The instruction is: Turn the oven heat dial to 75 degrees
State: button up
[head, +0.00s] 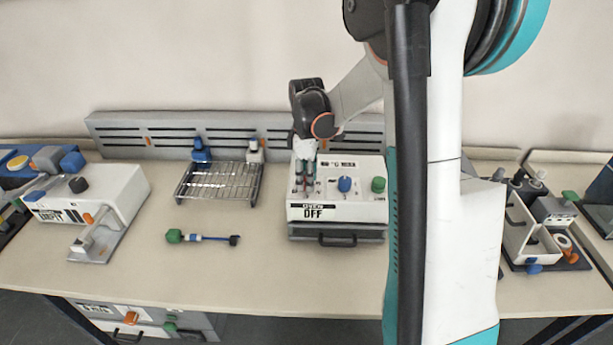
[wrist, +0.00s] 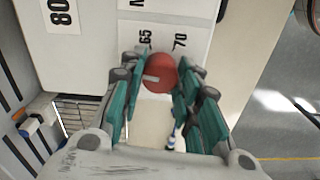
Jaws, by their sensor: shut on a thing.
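The oven (head: 336,208) is a white box on the bench with an "OFF" sign on its front and a dark handle below. My gripper (head: 305,180) reaches down onto the left part of its top panel. In the wrist view, my gripper (wrist: 162,74) is shut on a round red dial (wrist: 162,72), with one teal finger on each side. A pale mark on the dial points left in that view. Printed numbers 65 and 70 (wrist: 180,41) lie beside the dial; other scale numbers are hidden. A label reading 80 (wrist: 60,12) shows at upper left.
A blue knob (head: 345,184) and a green knob (head: 378,184) stand on the oven top, right of my gripper. A wire rack (head: 219,183) stands to the left. A green-handled tool (head: 203,238) lies on the bench in front.

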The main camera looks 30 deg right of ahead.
jog(key=m, duration=0.9)
jog(key=shift+p, duration=0.3)
jog(key=m, duration=1.2)
jog(key=shift+m, duration=0.3)
jog(key=m, duration=0.4)
jog(key=shift+p, duration=0.3)
jog(key=m, duration=0.5)
jog(key=shift+m, duration=1.8)
